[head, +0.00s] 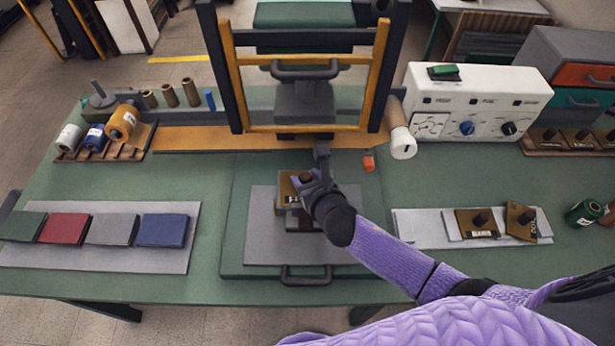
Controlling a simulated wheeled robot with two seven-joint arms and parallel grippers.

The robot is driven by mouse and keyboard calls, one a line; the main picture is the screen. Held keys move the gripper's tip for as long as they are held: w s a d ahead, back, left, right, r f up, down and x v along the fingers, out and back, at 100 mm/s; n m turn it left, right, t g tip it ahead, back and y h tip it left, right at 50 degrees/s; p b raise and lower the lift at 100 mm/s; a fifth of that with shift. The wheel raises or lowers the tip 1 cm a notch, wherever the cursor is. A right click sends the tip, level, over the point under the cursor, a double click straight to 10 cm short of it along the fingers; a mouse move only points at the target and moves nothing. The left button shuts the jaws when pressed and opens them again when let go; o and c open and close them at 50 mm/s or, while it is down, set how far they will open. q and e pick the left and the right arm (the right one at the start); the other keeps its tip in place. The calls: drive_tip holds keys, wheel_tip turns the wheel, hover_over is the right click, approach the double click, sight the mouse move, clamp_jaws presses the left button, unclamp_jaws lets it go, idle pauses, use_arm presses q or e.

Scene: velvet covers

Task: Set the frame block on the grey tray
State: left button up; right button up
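A brown block with a dark knob and a pale label (287,190) is at the middle of the press bed; I take it for the frame block. A grey piece shows beneath it. My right gripper (308,182) is at its right side, by the knob, and hides part of it. Whether the fingers are closed on it I cannot tell. A light grey tray (405,232) lies to the right and holds two similar brown blocks, one flat (477,223) and one turned (521,220). My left gripper is not in view.
The press frame (228,75) stands behind the bed (235,225). A white control box (470,100) is at the back right. Folded covers lie on a grey board (90,258) at the left. Spools (122,122) stand at the back left. An orange piece (368,163) lies near the bed.

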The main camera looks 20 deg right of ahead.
drive_tip(key=o, duration=0.3)
drive_tip(key=shift+s+f, duration=0.15)
drive_tip(key=shift+f, duration=0.1)
